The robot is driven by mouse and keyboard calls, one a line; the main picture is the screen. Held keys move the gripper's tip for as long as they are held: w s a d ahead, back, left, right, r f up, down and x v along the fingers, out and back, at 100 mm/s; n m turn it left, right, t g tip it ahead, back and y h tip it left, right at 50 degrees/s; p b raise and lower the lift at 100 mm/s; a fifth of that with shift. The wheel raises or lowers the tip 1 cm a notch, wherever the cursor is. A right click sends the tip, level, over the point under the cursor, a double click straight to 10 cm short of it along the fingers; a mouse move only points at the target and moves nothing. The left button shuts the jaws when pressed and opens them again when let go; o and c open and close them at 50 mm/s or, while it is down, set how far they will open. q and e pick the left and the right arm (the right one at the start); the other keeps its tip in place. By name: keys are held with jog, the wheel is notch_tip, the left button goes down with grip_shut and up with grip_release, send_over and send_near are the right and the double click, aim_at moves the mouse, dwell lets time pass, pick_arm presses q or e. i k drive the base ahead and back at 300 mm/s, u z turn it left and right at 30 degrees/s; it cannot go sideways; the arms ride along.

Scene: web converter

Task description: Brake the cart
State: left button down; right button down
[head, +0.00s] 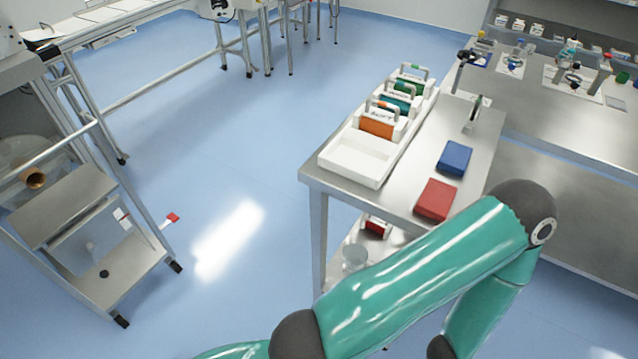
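A metal cart (65,207) with a handle bar, a tilted-looking upper shelf and a lower shelf stands at the left edge. Black casters show at its feet, one at the front (121,321) and one at the right (176,267). A small red pedal-like piece (172,218) on a pale stem sticks out beside the cart's right side, just above the floor; whether it is pressed cannot be told. Neither of my grippers is in view. One of my green arms crosses the lower right, bent at a dark joint, with its end out of the picture.
A steel table (465,170) on the right holds a white tray (350,167) with handled blocks, a blue box (454,158) and a red box (436,199). A conveyor frame (110,30) stands at upper left. Blue floor (230,150) between cart and table is clear.

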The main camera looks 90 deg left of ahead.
aim_at(171, 217)
jog(key=z, duration=1.05)
jog(key=i, duration=0.15)
jog(key=u, duration=2.55)
jog(key=i, duration=0.15)
jog(key=u, duration=1.8)
jog(key=i, duration=0.2)
jog(key=u, duration=1.4)
jog(key=k, duration=0.65)
jog(key=u, duration=0.4)
jog(key=i, duration=1.55)
jog(key=z, duration=0.35)
